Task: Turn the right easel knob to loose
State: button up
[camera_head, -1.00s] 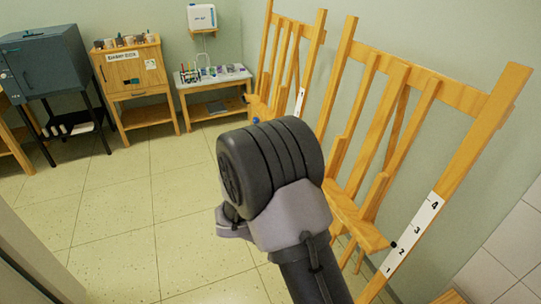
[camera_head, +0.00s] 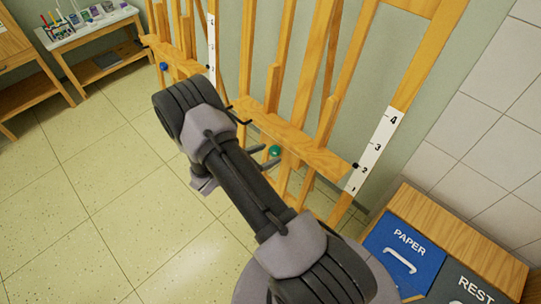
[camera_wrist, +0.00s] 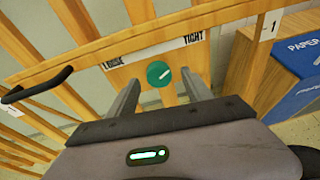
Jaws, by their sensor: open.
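The right easel (camera_head: 303,153) stands against the wall, with a green round knob (camera_head: 274,151) under its ledge. In the wrist view the green knob (camera_wrist: 159,73) has a white line slanting up to the right, toward the word TIGHT on a white strip (camera_wrist: 183,42). Another word at the strip's left end is hard to read, probably LOOSE. My gripper (camera_wrist: 160,82) is open, its fingers on either side of the knob and slightly nearer to the camera. The fingers appear apart from the knob. The head view also shows my gripper (camera_head: 268,156) close by it.
A black bent lever (camera_wrist: 40,86) sticks out left of my gripper. A left easel with a blue knob (camera_head: 163,66) stands further left. A blue PAPER bin (camera_head: 405,250) and a REST bin (camera_head: 468,290) stand at right. The floor at left is clear.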

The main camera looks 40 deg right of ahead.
jog(key=shift+x, duration=1.15)
jog(key=shift+w, duration=0.1)
jog(key=shift+c, duration=0.2)
grip_shut()
